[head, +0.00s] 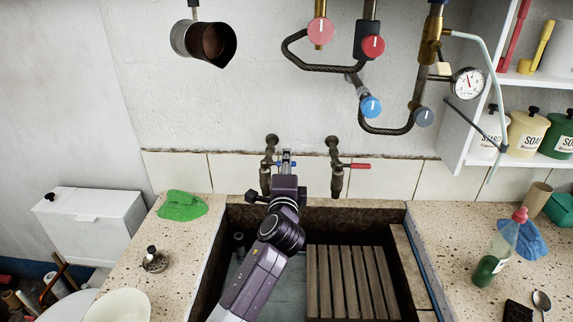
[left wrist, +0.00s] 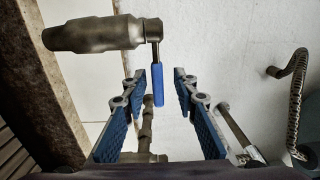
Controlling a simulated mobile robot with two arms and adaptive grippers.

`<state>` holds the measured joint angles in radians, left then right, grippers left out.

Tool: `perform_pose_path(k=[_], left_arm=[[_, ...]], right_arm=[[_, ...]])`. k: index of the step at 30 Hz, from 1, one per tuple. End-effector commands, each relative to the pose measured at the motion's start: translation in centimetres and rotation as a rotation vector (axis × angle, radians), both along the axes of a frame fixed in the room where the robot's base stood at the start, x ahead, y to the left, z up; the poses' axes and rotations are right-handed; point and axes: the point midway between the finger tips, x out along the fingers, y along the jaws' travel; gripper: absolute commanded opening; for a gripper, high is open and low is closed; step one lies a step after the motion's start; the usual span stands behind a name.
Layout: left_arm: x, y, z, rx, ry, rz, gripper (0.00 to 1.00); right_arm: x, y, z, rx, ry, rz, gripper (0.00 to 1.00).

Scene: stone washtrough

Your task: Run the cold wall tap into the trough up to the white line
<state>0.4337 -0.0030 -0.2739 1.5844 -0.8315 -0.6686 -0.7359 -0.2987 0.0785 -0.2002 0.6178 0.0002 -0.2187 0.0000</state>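Two wall taps stand over the stone trough (head: 330,203). The right tap (head: 336,175) has a red lever. The left tap (head: 268,165) is partly behind my left gripper (head: 287,158). In the left wrist view this tap's body (left wrist: 95,34) is at the upper left and its blue lever (left wrist: 157,85) hangs between the two fingers. The fingers are open, with a gap on both sides of the lever. I see no water stream from either tap. My arm hides part of the trough, and I cannot make out a white line. My right gripper is not in view.
A slatted wooden rack (head: 350,285) covers the trough's right part. A small dark upright piece (head: 239,243) stands in its left part. A green cloth (head: 181,206) and a black-topped plug (head: 154,261) lie on the left counter. Pipes with valve knobs (head: 371,107) hang above.

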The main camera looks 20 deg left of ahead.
Motion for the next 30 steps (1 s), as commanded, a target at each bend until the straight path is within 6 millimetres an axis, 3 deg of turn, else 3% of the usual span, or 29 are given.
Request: perform_pose_path(k=[8,21,30], left_arm=[[-2.5,-0.6,-0.1,-0.001,0.001,-0.001,0.27],[-10.2,-2.4,0.0,-0.001,0.001,0.000,0.27],[-11.7,-2.7,0.1,0.000,-0.001,0.000,0.27]], right_arm=[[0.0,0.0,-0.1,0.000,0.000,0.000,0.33],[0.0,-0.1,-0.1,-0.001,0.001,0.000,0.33],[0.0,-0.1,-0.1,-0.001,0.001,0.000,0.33]])
